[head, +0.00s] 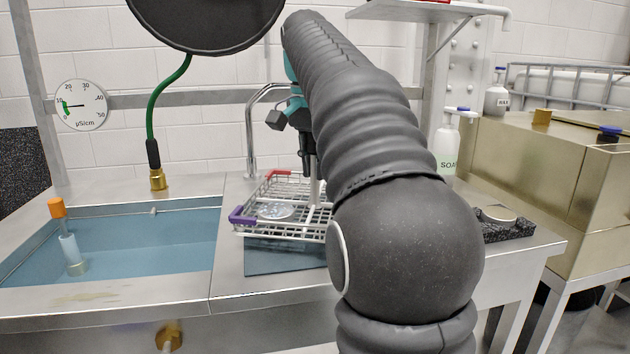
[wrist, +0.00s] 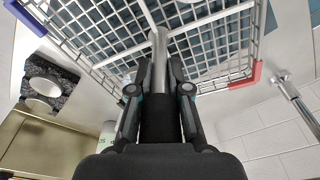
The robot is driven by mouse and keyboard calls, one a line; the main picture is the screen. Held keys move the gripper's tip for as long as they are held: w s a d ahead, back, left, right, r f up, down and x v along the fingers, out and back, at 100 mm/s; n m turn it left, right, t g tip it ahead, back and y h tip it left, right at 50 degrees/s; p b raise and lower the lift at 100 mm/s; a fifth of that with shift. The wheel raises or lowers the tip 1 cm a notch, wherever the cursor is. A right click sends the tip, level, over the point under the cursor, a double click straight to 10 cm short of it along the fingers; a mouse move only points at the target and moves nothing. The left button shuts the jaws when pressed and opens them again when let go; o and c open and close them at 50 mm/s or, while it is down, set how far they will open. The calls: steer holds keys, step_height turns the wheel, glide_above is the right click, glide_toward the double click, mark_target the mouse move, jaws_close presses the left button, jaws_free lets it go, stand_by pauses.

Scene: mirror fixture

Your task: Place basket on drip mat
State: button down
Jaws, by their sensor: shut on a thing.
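The wire basket (head: 285,232) has a purple corner and a red corner, and a shiny round disc (head: 275,211) lies in it. It also fills the upper part of the wrist view (wrist: 200,55). My gripper (head: 309,150) is shut on the basket's upright grey post, which shows between the fingers in the wrist view (wrist: 158,75). The drip mat (head: 285,260) is a flat blue-grey sheet on the steel counter. The basket is over the mat and looks slightly above it; contact is not clear. My arm hides the right side of basket and mat.
A basin (head: 130,235) of blue liquid lies left of the mat, with an orange-topped tube (head: 68,240) in it. A tap (head: 250,130) stands behind the basket. A soap bottle (head: 447,145) and a dark speckled block (head: 505,230) are to the right.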

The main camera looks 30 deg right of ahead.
mark_target(311, 154)
steer(key=shift+f, duration=1.3)
steer(key=shift+f+b, duration=0.1)
steer(key=shift+b, duration=0.2)
steer(key=c, duration=1.1)
jaws_free()
steer(key=shift+f, duration=0.1)
steer(key=r+p, duration=0.1)
steer(key=r, duration=0.4)
steer(key=r+p, duration=0.1)
steer(key=r, duration=0.1)
steer(key=shift+s+a+r+p, duration=0.25)
steer(key=shift+a+r+p, duration=0.05)
steer(key=shift+a+r, duration=0.05)
steer(key=shift+a, duration=0.15)
